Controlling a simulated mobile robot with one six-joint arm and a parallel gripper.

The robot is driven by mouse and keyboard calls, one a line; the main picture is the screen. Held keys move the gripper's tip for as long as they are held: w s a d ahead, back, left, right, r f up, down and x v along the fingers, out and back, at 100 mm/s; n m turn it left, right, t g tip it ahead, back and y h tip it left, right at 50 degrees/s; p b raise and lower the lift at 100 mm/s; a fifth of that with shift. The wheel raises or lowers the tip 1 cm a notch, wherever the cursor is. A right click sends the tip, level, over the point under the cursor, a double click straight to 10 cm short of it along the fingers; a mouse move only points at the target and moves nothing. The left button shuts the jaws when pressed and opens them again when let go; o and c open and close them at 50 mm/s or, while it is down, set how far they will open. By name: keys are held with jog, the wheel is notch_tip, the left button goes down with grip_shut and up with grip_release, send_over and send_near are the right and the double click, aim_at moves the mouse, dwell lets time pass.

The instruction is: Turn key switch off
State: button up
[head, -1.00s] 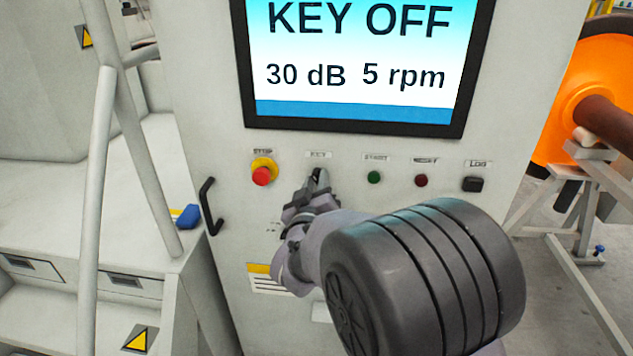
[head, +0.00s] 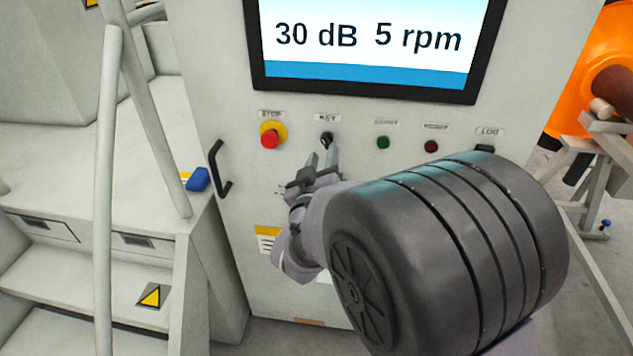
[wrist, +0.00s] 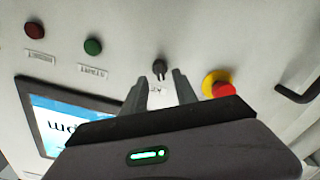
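The key switch (head: 327,139) is a small black knob under the KEY label on the grey cabinet panel, between the red stop button and the green button. It also shows in the wrist view (wrist: 159,68), between and just beyond my fingertips. My gripper (head: 322,160) is just below the key switch in the head view. Its two fingers are apart with nothing between them, and a small gap separates them from the knob. The screen (head: 370,45) above reads "30 dB 5 rpm"; its upper part is cut off.
The red stop button (head: 270,137) on its yellow collar is left of the key. A green button (head: 383,143), a red button (head: 431,147) and the black LOG control (head: 485,149) are to the right. A black handle (head: 218,168) is at the panel's left edge.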

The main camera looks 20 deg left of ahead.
jog(key=v, duration=1.2)
jog(key=shift+s, duration=0.35)
jog(key=w+d+r+m+g, duration=0.1)
jog(key=d+r+m+g, duration=0.2)
jog(key=d+m+g, duration=0.8)
jog(key=s+d+f+m+h, duration=0.2)
jog(key=s+d, duration=1.5)
jog(key=shift+s+d+f+g, duration=0.25)
jog(key=shift+d+f+g, duration=0.05)
jog(key=shift+d+f, duration=0.05)
